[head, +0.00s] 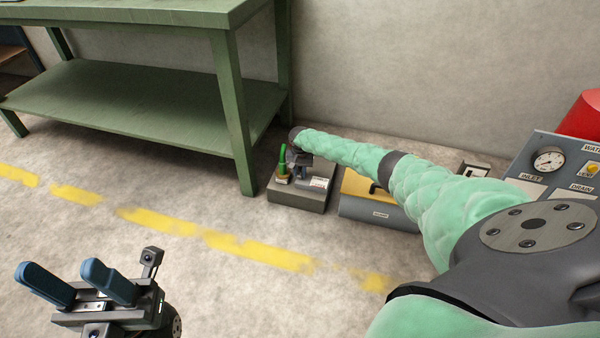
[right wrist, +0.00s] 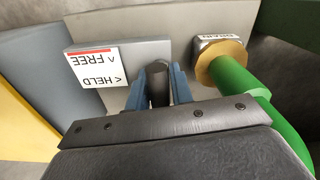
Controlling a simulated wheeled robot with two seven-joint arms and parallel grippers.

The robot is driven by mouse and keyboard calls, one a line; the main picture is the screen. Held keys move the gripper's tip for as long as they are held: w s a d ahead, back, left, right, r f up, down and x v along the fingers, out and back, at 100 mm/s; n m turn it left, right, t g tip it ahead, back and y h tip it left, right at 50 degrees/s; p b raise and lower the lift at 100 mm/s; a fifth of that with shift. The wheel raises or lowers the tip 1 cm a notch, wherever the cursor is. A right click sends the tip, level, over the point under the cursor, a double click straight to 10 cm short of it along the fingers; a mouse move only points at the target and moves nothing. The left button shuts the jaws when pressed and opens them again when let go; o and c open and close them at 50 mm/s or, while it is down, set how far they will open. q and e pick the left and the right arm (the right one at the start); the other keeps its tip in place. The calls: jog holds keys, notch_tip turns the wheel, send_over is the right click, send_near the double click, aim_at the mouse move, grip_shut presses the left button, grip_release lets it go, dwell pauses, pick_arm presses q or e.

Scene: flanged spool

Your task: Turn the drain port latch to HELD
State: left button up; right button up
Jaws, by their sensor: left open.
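The drain port latch (right wrist: 158,84) shows in the right wrist view as a dark, rounded handle. My right gripper (right wrist: 160,80) has one blue finger on each side of it, close against it, and looks shut on it. A white label (right wrist: 96,68) beside it reads HELD and FREE with arrows, upside down in this view. The latch's foot and exact angle are hidden. In the head view my right gripper (head: 300,160) is small, over a grey block (head: 300,196) on the floor. My left gripper (head: 76,280) is open and empty at the lower left.
A green hose (right wrist: 240,85) with a brass collar (right wrist: 220,62) stands close beside my right gripper. A yellow-topped grey box (head: 378,208) and a gauge panel (head: 545,165) stand to the right. A green bench (head: 160,105) is at the left. The floor in front is clear.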

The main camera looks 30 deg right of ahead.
grip_shut()
